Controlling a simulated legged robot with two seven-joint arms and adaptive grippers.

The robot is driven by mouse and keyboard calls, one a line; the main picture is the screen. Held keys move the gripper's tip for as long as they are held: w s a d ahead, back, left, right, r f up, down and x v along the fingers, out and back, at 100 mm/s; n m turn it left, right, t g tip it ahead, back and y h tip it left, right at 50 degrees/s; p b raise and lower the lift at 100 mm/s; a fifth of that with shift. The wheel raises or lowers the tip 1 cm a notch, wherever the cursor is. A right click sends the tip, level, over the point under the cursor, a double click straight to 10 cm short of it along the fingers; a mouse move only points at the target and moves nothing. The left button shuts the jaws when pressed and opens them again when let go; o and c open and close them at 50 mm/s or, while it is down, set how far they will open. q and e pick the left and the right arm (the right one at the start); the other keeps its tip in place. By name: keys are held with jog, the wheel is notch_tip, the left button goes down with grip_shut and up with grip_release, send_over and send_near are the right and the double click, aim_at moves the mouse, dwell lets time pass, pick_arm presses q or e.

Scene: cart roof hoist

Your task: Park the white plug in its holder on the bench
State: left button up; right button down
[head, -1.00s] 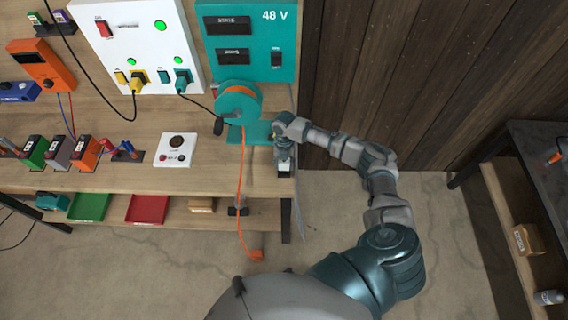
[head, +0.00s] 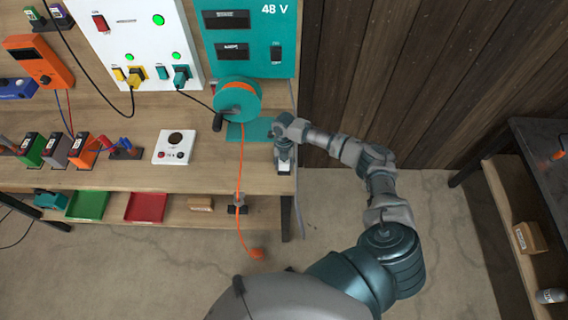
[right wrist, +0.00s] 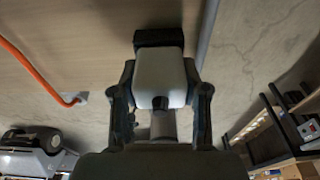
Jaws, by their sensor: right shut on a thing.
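My right gripper (head: 283,160) is at the right end of the bench, close to its front edge. It is shut on the white plug (right wrist: 158,76), which sits between both fingers in the right wrist view. A dark block (right wrist: 158,38) is at the far end of the plug; I cannot tell whether it is part of the plug or the holder. In the head view only a small pale part of the plug shows below the gripper. I cannot make out the holder for sure. My left gripper is not in view.
An orange cable (head: 241,190) hangs from the teal reel (head: 237,99) past the bench's front edge, left of my right gripper. A white box with a dark knob (head: 174,147) stands on the bench (head: 225,175). The floor right of the bench is clear.

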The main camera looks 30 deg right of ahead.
jog(key=c, duration=0.5)
grip_release()
notch_tip(320, 180, up, 12)
jog(key=w+d, duration=0.1)
jog(key=shift+w+f, duration=0.15)
jog(key=shift+w, duration=0.15)
